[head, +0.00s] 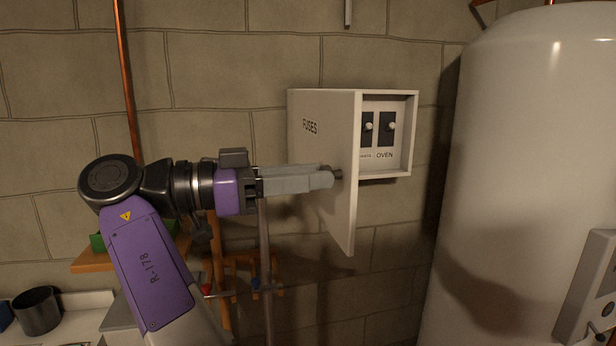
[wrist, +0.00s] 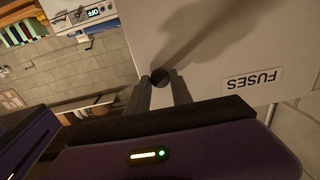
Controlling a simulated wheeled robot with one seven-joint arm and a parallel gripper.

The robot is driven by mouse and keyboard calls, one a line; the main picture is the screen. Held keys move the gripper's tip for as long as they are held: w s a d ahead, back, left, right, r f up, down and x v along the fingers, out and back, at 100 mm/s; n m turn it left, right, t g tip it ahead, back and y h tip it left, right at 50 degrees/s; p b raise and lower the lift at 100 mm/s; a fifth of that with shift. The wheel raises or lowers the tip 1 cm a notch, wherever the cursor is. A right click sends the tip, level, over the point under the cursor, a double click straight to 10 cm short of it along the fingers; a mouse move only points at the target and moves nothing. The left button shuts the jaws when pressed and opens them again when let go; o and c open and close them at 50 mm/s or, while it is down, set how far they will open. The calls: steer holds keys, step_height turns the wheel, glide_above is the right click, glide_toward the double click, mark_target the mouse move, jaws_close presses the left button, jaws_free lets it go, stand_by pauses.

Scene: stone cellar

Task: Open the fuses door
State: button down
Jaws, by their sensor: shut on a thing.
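The white fuse box (head: 414,135) hangs on the stone wall. Its door (head: 318,115), lettered FUSES, stands swung well out from the box, hinged on the left. My gripper (head: 332,178) is shut on the dark round door knob (head: 339,174) near the door's free edge. In the wrist view the fingers close around the knob (wrist: 160,76), with the FUSES door (wrist: 215,45) filling much of the view. The left part of the box's inside is hidden behind the door.
A large white tank (head: 520,150) stands close on the right of the box. A copper pipe (head: 127,80) runs up the wall at left. A dark pot (head: 37,311) sits on a pale surface at lower left. Orange wooden shelf (head: 95,263) lies below my arm.

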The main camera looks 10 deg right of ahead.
steer(key=shift+f, duration=0.1)
stand_by(0.3)
steer(key=c, duration=1.1)
jaws_free()
steer(key=shift+c, duration=0.2)
steer(key=shift+a, duration=0.2)
steer(key=s+a+b, duration=0.1)
steer(key=a, duration=0.6)
steer(key=shift+s+a, duration=0.15)
steer(key=shift+a, duration=0.1)
